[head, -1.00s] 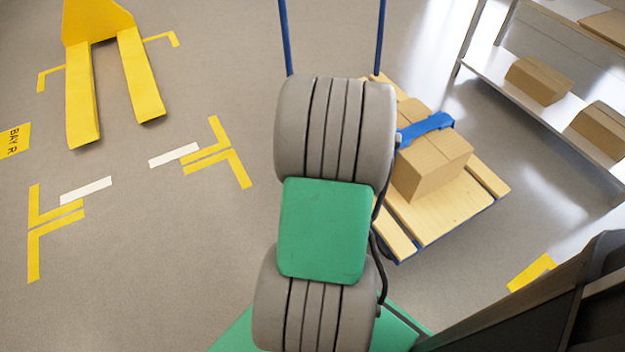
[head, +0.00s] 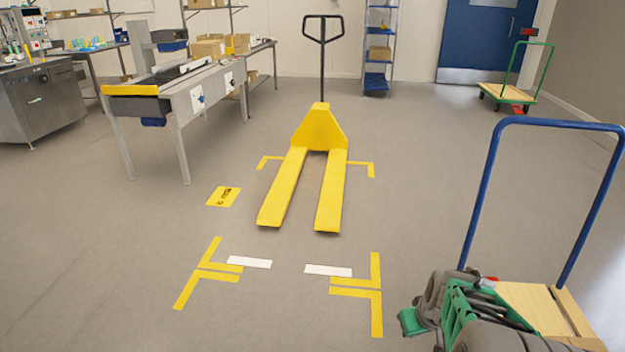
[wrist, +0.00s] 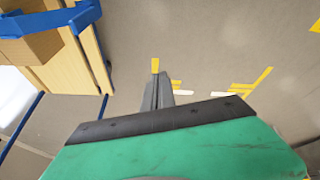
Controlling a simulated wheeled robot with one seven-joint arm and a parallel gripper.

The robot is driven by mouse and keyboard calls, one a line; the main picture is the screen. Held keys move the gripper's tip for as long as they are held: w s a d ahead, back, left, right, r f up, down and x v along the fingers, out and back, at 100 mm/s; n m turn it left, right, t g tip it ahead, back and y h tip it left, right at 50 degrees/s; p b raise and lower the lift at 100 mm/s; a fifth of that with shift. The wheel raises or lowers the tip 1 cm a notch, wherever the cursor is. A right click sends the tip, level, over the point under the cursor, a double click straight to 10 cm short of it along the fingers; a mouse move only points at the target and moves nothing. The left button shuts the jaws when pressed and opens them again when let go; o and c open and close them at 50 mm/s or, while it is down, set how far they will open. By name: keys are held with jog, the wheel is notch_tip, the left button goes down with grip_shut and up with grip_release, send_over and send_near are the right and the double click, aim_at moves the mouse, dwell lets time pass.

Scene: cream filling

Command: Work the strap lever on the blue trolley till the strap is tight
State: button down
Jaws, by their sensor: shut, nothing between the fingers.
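The blue trolley's tall blue handle (head: 570,122) stands at the right of the head view, with part of its wooden deck (head: 535,305) behind my arm. In the wrist view the trolley deck (wrist: 65,75) is at the upper left. A cardboard box (wrist: 30,48) sits on it under a blue strap (wrist: 50,19). I cannot make out the strap lever or how tight the strap is. My gripper (wrist: 157,82) has its dark fingers together, empty. It points at the floor beside the deck, apart from the strap and box.
A yellow pallet truck (head: 319,130) stands in the middle among yellow floor marks (head: 375,300). A steel conveyor table (head: 185,92) is at the left. A green-handled trolley (head: 510,92) stands by the blue door (head: 487,42). The floor between is clear.

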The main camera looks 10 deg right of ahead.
jog(key=s+a+r+p, duration=0.1)
jog(key=a+r+p, duration=0.4)
jog(key=r, duration=0.5)
jog(key=s+a+r+p, duration=0.1)
jog(key=a+r+p, duration=0.4)
jog(key=a+r, duration=0.2)
jog(key=s+a+r+y+p, duration=0.1)
jog(key=a+r+p, duration=0.4)
jog(key=r, duration=0.7)
jog(key=shift+s+a+r+n+g, duration=0.3)
jog(key=shift+a+n, duration=0.1)
jog(key=shift+a, duration=0.6)
